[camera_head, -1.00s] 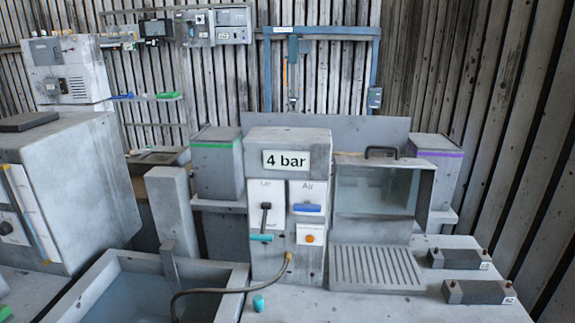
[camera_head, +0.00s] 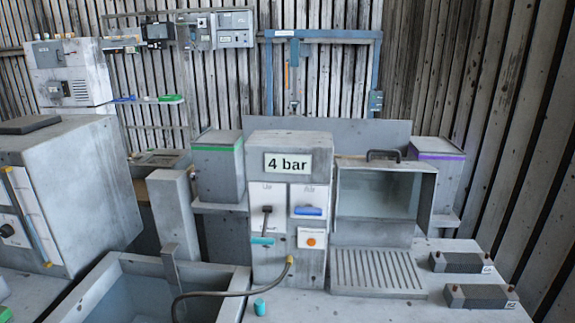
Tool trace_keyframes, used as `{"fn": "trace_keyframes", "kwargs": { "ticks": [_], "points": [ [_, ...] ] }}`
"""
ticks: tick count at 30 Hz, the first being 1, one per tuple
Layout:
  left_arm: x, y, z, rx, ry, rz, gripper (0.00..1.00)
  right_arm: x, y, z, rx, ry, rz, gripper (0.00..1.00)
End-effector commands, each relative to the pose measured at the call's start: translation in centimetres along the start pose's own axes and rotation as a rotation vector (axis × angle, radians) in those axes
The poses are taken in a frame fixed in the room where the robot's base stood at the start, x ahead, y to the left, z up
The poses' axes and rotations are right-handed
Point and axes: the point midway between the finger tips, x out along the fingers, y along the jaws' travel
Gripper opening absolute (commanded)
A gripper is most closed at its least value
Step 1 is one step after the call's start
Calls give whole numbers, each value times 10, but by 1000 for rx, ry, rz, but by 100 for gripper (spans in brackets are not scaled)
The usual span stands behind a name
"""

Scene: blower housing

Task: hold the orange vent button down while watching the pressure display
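The orange vent button (camera_head: 311,241) is a small round knob on a white plate, low on the right of the grey machine's (camera_head: 290,205) front. The pressure display (camera_head: 287,163) at the top of that machine reads "4 bar". A blue handle (camera_head: 308,211) sits on a white panel above the button. A dark lever with a teal end (camera_head: 264,238) is on the panel to the left. Nothing touches the button. Neither of my grippers is in view.
A brown hose (camera_head: 235,293) runs from the machine's base over the sink's (camera_head: 100,280) edge. A teal cup (camera_head: 260,306) stands in front. To the right are a ribbed tray (camera_head: 377,270), a glass-fronted box (camera_head: 380,193) and two dark blocks (camera_head: 461,262) (camera_head: 483,297). The counter front right is clear.

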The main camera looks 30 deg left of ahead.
Motion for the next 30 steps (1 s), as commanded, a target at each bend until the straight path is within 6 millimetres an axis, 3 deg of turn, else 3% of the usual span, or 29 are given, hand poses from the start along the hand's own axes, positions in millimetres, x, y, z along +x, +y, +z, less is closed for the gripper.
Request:
{"fn": "trace_keyframes", "kwargs": {
  "ticks": [1, 5, 30],
  "points": [
    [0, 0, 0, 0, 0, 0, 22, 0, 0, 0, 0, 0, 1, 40],
    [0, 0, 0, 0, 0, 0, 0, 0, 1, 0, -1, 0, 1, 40],
    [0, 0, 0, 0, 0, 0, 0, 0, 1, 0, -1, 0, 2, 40]
  ]
}}
